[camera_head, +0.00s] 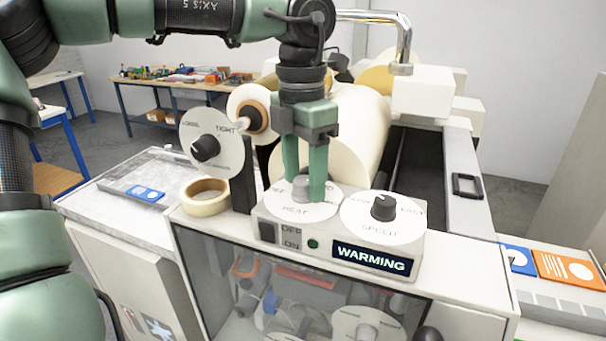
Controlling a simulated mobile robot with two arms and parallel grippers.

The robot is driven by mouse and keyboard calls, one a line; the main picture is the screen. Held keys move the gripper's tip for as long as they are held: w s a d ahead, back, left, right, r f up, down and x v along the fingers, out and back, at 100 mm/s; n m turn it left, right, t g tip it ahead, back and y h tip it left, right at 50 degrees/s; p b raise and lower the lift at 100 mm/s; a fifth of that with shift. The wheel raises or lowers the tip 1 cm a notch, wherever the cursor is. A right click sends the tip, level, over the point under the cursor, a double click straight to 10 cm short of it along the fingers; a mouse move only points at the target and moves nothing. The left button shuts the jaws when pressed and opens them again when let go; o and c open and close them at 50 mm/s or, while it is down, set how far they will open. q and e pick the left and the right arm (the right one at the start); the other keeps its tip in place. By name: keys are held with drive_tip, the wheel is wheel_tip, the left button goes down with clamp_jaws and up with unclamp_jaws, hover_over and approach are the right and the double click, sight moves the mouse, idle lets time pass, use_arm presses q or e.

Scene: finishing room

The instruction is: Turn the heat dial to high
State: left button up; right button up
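The heat dial (302,188) is a small grey knob on a round white plate marked HEAT, at the left of the control box (325,245) in the head view. My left gripper (305,187) points straight down over it. Its two green fingers stand on either side of the knob, one behind and left, one in front and right, and look closed on it. The fingers hide part of the knob and the plate's markings, so its setting cannot be read. A lit display (370,259) on the box reads WARMING. My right gripper is not in view.
The black speed dial (383,207) sits just right of the heat dial. A tension dial (206,149) stands upright at the left, with a tape roll (205,197) below it. A large white roll (357,135) lies behind. An OFF/ON switch (268,232) is on the box front.

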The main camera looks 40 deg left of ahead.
sight(303, 178)
use_arm(q)
wheel_tip(303, 178, up, 7)
drive_tip(key=shift+w+f+b, duration=0.1)
drive_tip(key=shift+b, duration=0.65)
drive_tip(key=shift+a+r, duration=0.15)
drive_tip(key=shift+r, duration=0.3)
